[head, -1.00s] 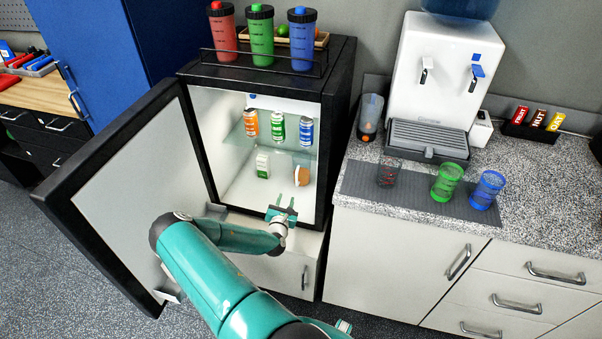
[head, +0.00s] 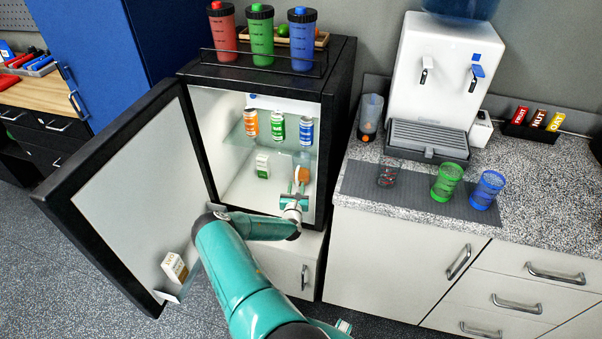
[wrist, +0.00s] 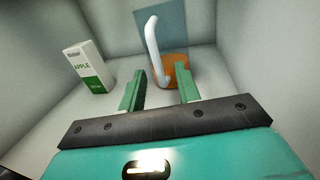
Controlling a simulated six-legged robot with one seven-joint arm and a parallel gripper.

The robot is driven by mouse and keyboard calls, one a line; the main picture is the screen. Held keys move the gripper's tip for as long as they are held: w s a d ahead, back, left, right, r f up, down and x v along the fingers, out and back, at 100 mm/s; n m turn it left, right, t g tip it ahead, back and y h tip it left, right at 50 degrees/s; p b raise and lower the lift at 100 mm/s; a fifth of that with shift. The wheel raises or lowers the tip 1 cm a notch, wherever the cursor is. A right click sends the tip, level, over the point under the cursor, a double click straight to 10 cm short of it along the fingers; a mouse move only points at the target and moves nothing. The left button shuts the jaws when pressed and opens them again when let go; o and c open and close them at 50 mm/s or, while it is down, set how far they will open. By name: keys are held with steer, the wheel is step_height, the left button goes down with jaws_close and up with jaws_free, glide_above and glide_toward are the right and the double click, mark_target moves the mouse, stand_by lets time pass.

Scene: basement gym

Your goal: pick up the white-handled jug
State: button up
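The jug (wrist: 180,68) stands on the floor of the open fridge, with a white handle and an orange-brown content or base under clear bluish walls. In the head view the jug (head: 304,171) is at the lower right of the fridge, partly hidden by my gripper. My gripper (wrist: 160,84) is open, with its green fingers apart. The white handle lies ahead of the fingertips, roughly in line with the gap between them. In the head view my gripper (head: 296,188) is inside the fridge opening, just in front of the jug. I cannot tell whether it touches the handle.
An apple carton (wrist: 88,68) stands left of the jug. Cans (head: 278,129) stand on the glass shelf (head: 262,141) above. The fridge door (head: 130,195) is open to the left, with a carton (head: 174,267) in its lower bin. The counter (head: 400,215) is to the right.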

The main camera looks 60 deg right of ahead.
mark_target(297, 185)
steer(key=x, duration=0.4)
steer(key=shift+w+r, duration=0.15)
steer(key=shift+r, duration=0.1)
jaws_close()
steer(key=shift+r, duration=0.15)
steer(key=shift+w+a+r, duration=0.1)
steer(key=shift+w+r, duration=0.05)
steer(key=shift+r, duration=0.65)
step_height(297, 185, up, 5)
steer(key=shift+r, duration=0.2)
steer(key=w+a, duration=1.3)
steer(key=a, duration=0.1)
steer(key=shift+a, duration=0.3)
steer(key=shift+f, duration=0.1)
